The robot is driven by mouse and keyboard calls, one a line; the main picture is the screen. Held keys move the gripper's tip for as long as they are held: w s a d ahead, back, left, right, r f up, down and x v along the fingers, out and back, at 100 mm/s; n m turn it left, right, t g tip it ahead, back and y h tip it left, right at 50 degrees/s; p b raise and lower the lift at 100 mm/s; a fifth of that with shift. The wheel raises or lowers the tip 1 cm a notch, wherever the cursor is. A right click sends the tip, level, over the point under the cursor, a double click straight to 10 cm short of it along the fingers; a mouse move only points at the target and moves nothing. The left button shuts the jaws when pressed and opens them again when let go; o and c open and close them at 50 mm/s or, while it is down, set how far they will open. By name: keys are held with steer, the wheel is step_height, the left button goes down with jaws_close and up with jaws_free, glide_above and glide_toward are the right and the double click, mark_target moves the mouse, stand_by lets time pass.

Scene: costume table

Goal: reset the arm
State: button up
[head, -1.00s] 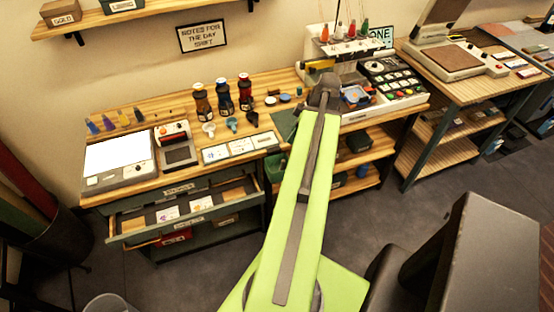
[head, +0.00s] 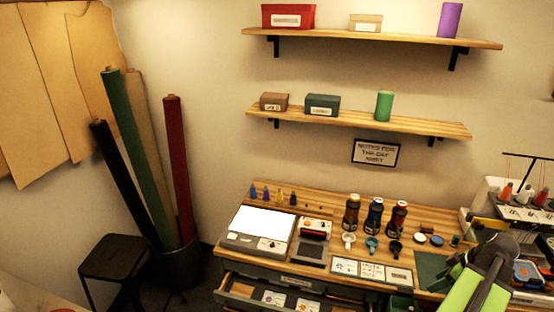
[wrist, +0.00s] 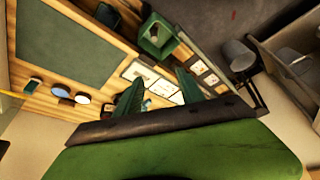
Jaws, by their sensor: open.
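My arm (head: 478,290), lime green and dark grey, reaches in at the lower right of the head view, in front of the wooden workbench (head: 330,207). Its grey wrist end is over the right part of the bench. In the wrist view my gripper (wrist: 160,90) shows two green fingers spread apart with nothing between them. The bench top lies beyond the fingers, seen tilted. In the head view the fingertips are hard to make out.
The bench holds three bottles (head: 375,217), a light pad (head: 262,226), cards (head: 372,271) and a sewing machine (head: 515,212) at right. A drawer (head: 255,303) stands open. Shelves (head: 360,121) are above. Fabric rolls (head: 135,150) and a black stool (head: 115,258) are at left.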

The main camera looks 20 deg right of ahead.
steer(key=w+a+n+g+y, duration=0.2)
steer(key=w+a+n, duration=0.5)
steer(key=w+a, duration=1.7)
steer(key=w+a+f+m+g+h, duration=0.1)
steer(key=a+m, duration=0.4)
steer(key=a, duration=0.8)
steer(key=a+m+g+h, duration=0.1)
steer(key=a+m, duration=0.4)
steer(key=a, duration=0.8)
steer(key=shift+w+a+f+m+h, duration=0.35)
steer(key=shift+w+f+m+h, duration=0.05)
steer(key=shift+h, duration=0.3)
